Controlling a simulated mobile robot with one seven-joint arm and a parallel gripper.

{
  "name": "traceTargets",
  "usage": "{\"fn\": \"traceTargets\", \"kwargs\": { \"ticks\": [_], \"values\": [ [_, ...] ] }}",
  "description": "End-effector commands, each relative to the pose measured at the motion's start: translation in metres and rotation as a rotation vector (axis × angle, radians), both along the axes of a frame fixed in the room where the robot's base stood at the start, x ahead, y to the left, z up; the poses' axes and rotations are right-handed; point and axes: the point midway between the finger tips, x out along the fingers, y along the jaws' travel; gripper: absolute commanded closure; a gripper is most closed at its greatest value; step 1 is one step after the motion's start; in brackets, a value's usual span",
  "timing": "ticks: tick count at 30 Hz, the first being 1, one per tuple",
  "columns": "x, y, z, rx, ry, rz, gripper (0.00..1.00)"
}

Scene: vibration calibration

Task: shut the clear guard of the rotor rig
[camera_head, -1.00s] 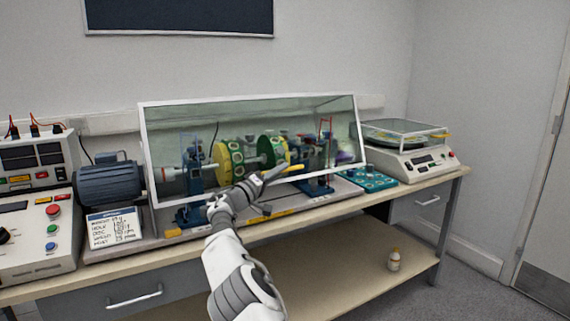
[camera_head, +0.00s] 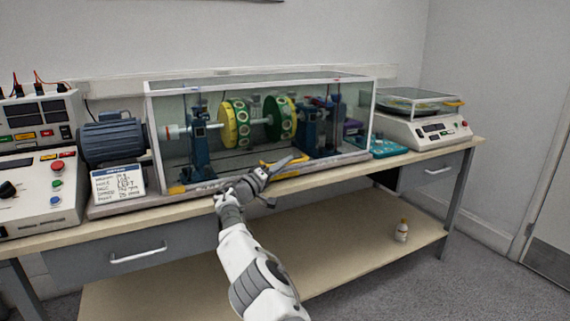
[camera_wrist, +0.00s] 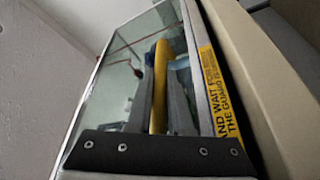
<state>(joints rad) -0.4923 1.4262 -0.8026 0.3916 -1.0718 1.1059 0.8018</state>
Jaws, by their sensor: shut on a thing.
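The clear guard (camera_head: 372,125), a glass box with a pale frame, stands over the rotor rig. Its front panel looks upright, with its lower edge down at the rig's base. Inside are the yellow disc (camera_head: 235,124) and the green disc (camera_head: 281,117) on a shaft between blue stands. My gripper (camera_head: 288,163) is at the guard's lower front edge, shut on the yellow handle (camera_head: 271,163). The wrist view shows the handle (camera_wrist: 160,85) between my fingers, beside the glass. My gripper hides part of the handle and the edge; any small gap there cannot be told.
A grey-blue motor (camera_head: 112,138) and a label card (camera_head: 117,184) stand left of the guard, beside a control box (camera_head: 30,200). A balance (camera_head: 425,130) and a teal tray (camera_head: 388,148) are to the right. A small bottle (camera_head: 402,231) stands on the lower shelf.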

Motion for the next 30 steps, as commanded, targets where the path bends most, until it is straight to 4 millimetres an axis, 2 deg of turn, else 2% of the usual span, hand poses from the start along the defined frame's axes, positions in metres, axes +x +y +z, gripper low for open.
{"fn": "traceTargets", "kwargs": {
  "ticks": [1,9,10,15,24,30],
  "values": [
    [0.0,0.001,-0.005,0.002,0.006,0.002,1.0],
    [0.0,0.001,-0.008,0.002,0.011,0.002,1.0],
    [0.0,0.001,-0.008,0.002,0.011,0.002,0.8],
    [0.0,0.001,-0.008,0.002,0.01,0.0,0.52],
    [0.0,0.001,-0.005,0.001,0.007,0.0,0.52],
    [-0.007,0.011,-0.006,0.0,0.008,0.001,0.52]
  ]
}}
